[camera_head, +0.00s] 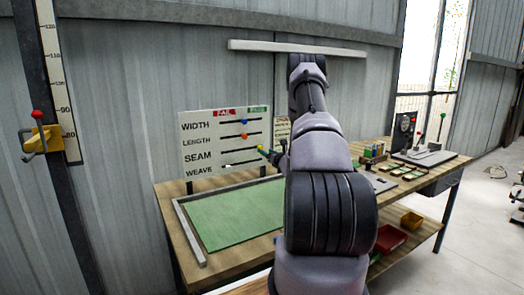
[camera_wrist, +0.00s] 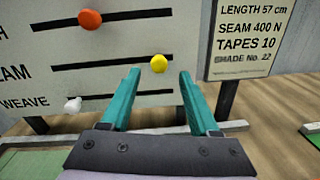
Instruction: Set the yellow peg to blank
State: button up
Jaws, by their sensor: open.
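The yellow peg (camera_wrist: 159,63) sits near the right end of the SEAM slot on the white board (camera_head: 200,128). My gripper (camera_wrist: 158,74) is open. In the wrist view its teal fingers show to the left and right below the peg, with the peg seen in the gap between the tips; I cannot tell how far ahead it is. In the head view my arm reaches to the board's right edge and hides part of it. The board has a red FAIL label (camera_head: 223,112) and a green label (camera_head: 258,109) along its top.
An orange peg (camera_wrist: 90,19) sits in the LENGTH slot, a blue peg (camera_head: 244,121) in the WIDTH slot and a white peg (camera_wrist: 73,104) at the left in the WEAVE slot. A printed card (camera_wrist: 245,40) stands right of the board. A green mat (camera_head: 235,215) lies below.

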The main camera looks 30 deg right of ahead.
jog(key=w, duration=0.5)
grip_shut()
dwell(1.4)
